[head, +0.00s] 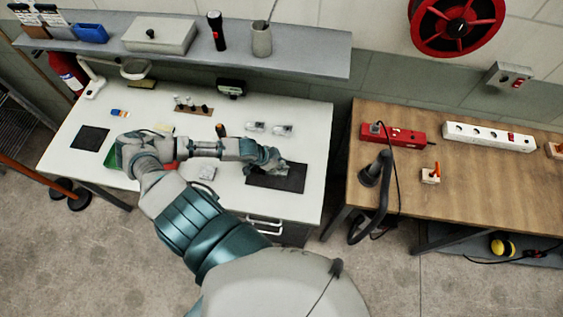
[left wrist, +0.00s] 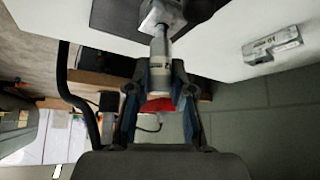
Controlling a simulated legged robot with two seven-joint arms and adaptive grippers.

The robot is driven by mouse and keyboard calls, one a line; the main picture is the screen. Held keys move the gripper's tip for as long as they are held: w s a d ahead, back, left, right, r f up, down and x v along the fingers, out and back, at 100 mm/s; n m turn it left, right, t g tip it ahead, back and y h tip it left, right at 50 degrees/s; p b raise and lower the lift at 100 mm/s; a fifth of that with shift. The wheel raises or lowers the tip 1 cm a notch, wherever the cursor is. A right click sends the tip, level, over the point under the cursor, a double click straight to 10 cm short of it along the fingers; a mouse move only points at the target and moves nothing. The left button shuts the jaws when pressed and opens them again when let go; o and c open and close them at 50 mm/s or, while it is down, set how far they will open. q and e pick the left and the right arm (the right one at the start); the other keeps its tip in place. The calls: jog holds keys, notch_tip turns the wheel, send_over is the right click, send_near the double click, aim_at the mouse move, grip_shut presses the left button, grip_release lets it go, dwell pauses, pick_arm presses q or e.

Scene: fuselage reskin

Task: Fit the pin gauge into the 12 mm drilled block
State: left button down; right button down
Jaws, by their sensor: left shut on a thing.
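My left gripper (head: 262,155) is over the dark mat (head: 290,182) at the right of the white table. In the left wrist view the left gripper (left wrist: 159,78) is shut on the pin gauge (left wrist: 159,55), a silver cylinder. The pin's far end meets a grey metal drilled block (left wrist: 162,14) at the top edge. I cannot tell whether the pin is in the bore or only against the block. In the head view the gripper largely hides pin and block. Another marked block (left wrist: 272,45) lies apart. My right gripper is not in view.
Two small metal blocks (head: 255,127) (head: 283,130) lie behind the gripper. A rack of small pins (head: 193,107) and a dark gauge box (head: 231,87) stand at the back. A second dark mat (head: 90,139) lies left. A wooden bench (head: 460,180) stands to the right.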

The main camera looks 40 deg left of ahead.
pick_arm(q)
jog(key=shift+f, duration=0.45)
jog(key=shift+f, duration=0.4)
jog(key=c, duration=0.9)
grip_release()
jog(key=shift+c, duration=0.2)
jog(key=shift+a+r, duration=0.1)
jog(key=p+v, duration=0.2)
jog(key=shift+r+p, duration=0.2)
jog(key=shift+p, duration=0.1)
jog(key=p+v, duration=0.2)
jog(key=shift+s+a+r, duration=0.1)
jog(key=shift+s+r, duration=0.05)
jog(key=shift+s, duration=0.05)
